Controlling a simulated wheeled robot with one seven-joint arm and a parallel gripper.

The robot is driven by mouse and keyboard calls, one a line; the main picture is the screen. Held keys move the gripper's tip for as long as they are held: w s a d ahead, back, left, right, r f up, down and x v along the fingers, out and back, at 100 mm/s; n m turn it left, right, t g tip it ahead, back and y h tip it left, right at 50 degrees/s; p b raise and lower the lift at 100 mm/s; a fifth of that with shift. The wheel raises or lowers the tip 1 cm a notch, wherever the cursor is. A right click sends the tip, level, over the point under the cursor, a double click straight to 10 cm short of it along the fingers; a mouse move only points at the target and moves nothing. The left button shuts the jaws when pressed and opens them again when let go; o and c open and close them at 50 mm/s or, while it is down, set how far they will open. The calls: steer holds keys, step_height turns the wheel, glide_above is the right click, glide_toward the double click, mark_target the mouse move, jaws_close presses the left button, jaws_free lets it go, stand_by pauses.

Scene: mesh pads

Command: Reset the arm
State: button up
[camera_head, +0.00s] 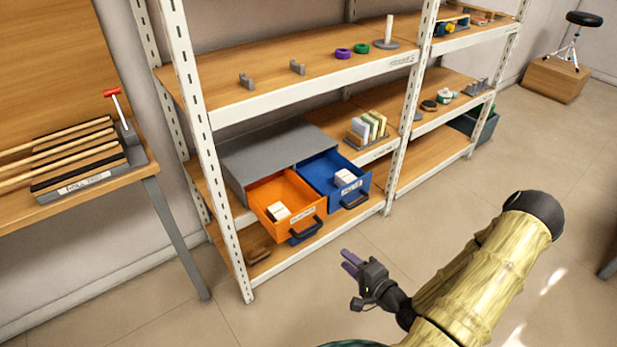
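My gripper (350,263) is at the lower middle of the head view, over the tiled floor in front of the shelf. Its two purple fingers point up and left, and it appears empty. The gap between the fingers is small in the picture, but they look apart. My arm (478,270) comes in from the lower right with a yellowish sleeve and is bent at a black-capped elbow. The gripper is apart from the shelf and the drawers.
A white metal shelf (290,99) with wooden boards fills the middle. An orange drawer (268,190) and a blue drawer (322,170) stick out of a grey cabinet (270,145) towards my gripper. A wooden table (95,195) stands left. Floor (420,235) is clear between shelf and arm.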

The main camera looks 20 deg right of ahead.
steer(key=s+a+r+n+g+h, duration=0.2)
steer(key=s+a+r+n+g, duration=0.1)
steer(key=a+r+n+g, duration=0.5)
steer(key=s+a+r+n+g+h, duration=0.35)
steer(key=r+n, duration=0.25)
steer(key=r, duration=0.3)
step_height(320, 180, up, 26)
steer(key=w+p, duration=0.1)
steer(key=p, duration=2.6)
steer(key=shift+g+y, duration=0.35)
steer(key=shift+d, duration=0.1)
